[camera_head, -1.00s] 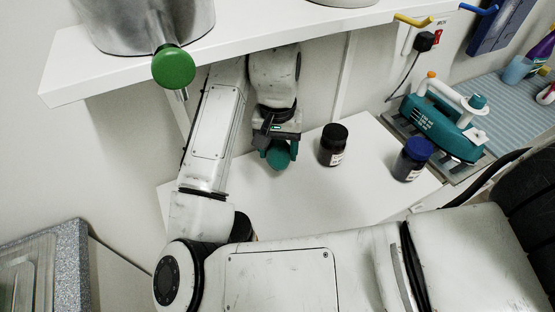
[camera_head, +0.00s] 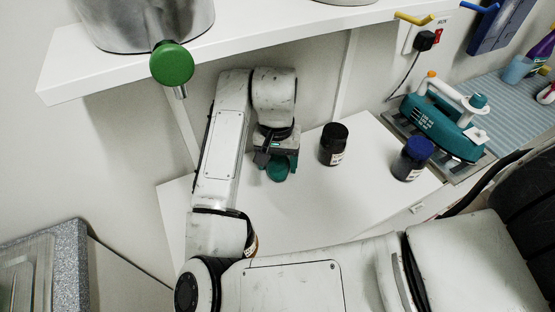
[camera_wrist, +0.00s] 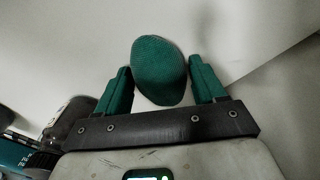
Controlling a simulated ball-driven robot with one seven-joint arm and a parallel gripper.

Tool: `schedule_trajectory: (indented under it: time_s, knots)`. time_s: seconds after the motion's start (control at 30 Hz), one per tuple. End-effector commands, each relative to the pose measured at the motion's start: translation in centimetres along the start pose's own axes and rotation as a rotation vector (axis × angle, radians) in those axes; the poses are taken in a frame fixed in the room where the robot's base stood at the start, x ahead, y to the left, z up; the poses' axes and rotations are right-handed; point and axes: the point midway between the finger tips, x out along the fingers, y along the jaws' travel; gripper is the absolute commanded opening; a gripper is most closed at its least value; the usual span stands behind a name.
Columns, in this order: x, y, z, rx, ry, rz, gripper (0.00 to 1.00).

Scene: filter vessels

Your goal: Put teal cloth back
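The teal cloth (camera_wrist: 160,70) is a rounded, textured wad. In the wrist view it sits between the two teal fingers of my gripper (camera_wrist: 162,80), its sides very close to or against both fingertips. In the head view the cloth (camera_head: 278,172) shows below my gripper (camera_head: 281,160), over the white surface (camera_head: 330,210) under the shelf. My gripper appears shut on the cloth. I cannot tell how high the cloth is above the surface, and its upper part is partly hidden by the fingers in the head view.
A black-capped dark bottle (camera_head: 334,144) and a blue-capped bottle (camera_head: 412,158) stand right of my gripper. A white shelf (camera_head: 240,38) with a green-knobbed metal vessel (camera_head: 150,22) hangs above. The white surface's front is clear.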

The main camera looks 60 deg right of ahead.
Motion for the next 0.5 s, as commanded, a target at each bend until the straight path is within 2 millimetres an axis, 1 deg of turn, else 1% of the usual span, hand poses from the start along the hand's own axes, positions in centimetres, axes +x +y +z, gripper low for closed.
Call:
schedule_trajectory:
  time_s: [0.03,0.17,0.37,0.5]
  knots:
    - [-0.01,-0.02,0.01,0.0,0.0,0.0,0.75]
    - [-0.02,-0.02,0.01,-0.001,0.0,0.0,0.87]
    - [-0.05,-0.03,0.01,-0.001,0.0,-0.001,0.87]
    - [-0.76,-0.06,-0.02,-0.001,0.0,-0.002,0.87]
